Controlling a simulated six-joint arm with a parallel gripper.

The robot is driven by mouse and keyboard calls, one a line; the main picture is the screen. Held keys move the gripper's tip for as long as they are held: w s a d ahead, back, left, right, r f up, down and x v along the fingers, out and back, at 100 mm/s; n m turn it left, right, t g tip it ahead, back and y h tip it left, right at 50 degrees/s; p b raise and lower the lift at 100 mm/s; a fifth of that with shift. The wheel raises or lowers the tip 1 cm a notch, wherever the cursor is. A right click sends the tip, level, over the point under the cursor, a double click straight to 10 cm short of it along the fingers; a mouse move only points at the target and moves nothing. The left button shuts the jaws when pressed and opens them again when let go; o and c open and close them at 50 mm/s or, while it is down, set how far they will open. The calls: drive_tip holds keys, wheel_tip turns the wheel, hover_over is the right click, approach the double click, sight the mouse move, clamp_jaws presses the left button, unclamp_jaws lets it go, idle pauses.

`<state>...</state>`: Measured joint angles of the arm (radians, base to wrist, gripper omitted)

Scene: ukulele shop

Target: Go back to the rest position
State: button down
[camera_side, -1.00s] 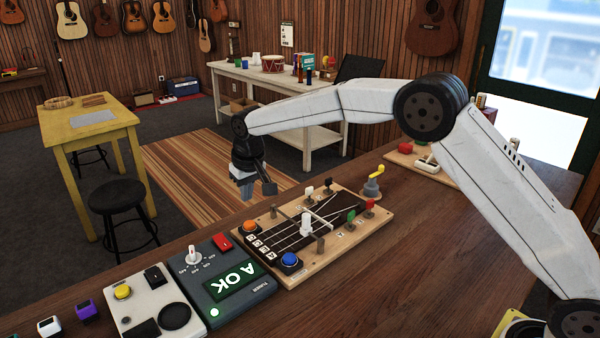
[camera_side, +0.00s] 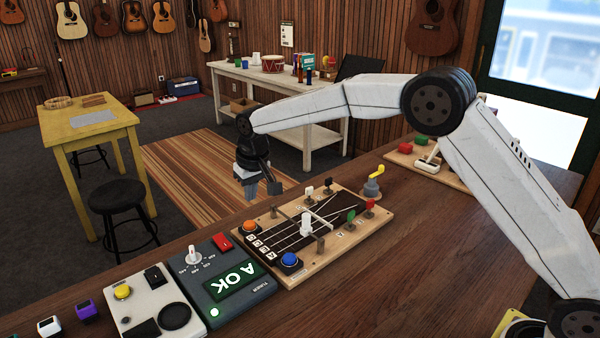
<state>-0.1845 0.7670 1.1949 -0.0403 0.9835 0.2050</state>
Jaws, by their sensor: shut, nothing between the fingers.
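My gripper (camera_side: 250,190) hangs pointing down in the side view, seen against the striped rug behind the counter's far edge. Its fingers look small and close together, with nothing seen between them. It is above and beyond the wooden string board (camera_side: 345,235), apart from it. The board carries strings, a white upright knob (camera_side: 306,224), an orange button (camera_side: 250,227) and a blue button (camera_side: 290,260). My arm arches over the counter from the right.
A tuner box (camera_side: 235,280) showing "A OK" and a pale pedal box (camera_side: 155,305) stand left of the board. A yellow-handled crank (camera_side: 373,182) is at its far right corner. A second board (camera_side: 430,166) lies behind my arm. The counter front (camera_side: 400,290) is clear.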

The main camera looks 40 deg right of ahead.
drive_tip(key=s+d, duration=0.2)
drive_tip(key=s, duration=0.3)
drive_tip(key=s+d+f, duration=0.1)
drive_tip(key=s+d, duration=0.1)
drive_tip(key=s, duration=0.3)
drive_tip(key=s+d+f, duration=0.1)
drive_tip(key=s+d, duration=0.1)
drive_tip(key=s, duration=0.4)
drive_tip(key=shift+d+f, duration=0.1)
drive_tip(key=shift+d, duration=0.3)
drive_tip(key=s+d+f, duration=0.1)
drive_tip(key=s, duration=0.4)
drive_tip(key=s+d+f, duration=0.1)
drive_tip(key=s, duration=0.4)
drive_tip(key=s+d+f, duration=0.1)
drive_tip(key=s, duration=0.4)
drive_tip(key=shift+s+d+f, duration=0.15)
drive_tip(key=shift+d+f, duration=0.1)
drive_tip(key=shift+d, duration=0.1)
